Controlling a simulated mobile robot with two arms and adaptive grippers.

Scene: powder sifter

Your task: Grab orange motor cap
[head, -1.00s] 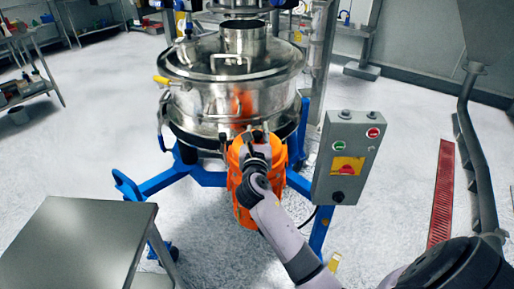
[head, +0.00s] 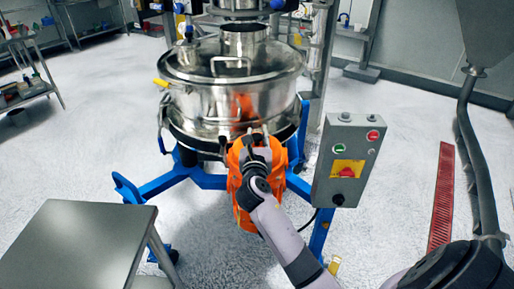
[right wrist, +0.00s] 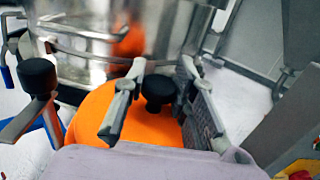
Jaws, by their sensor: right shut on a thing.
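The orange motor cap (head: 281,172) is under the steel sifter, between blue legs, in the head view. In the right wrist view the orange cap (right wrist: 150,128) shows its rounded top with a dark knob (right wrist: 158,88). My right gripper (head: 257,142) is at the top of the cap, and its wrist hides the cap's middle. In the right wrist view the two fingers of my right gripper (right wrist: 161,75) stand on either side of the knob, shut on the cap there. My left gripper is not in view.
The steel sifter drum (head: 205,100) sits just above the cap on a blue frame (head: 160,184). A grey control box (head: 347,155) stands close on the right. A metal table (head: 75,245) is at the front left. Open floor lies between.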

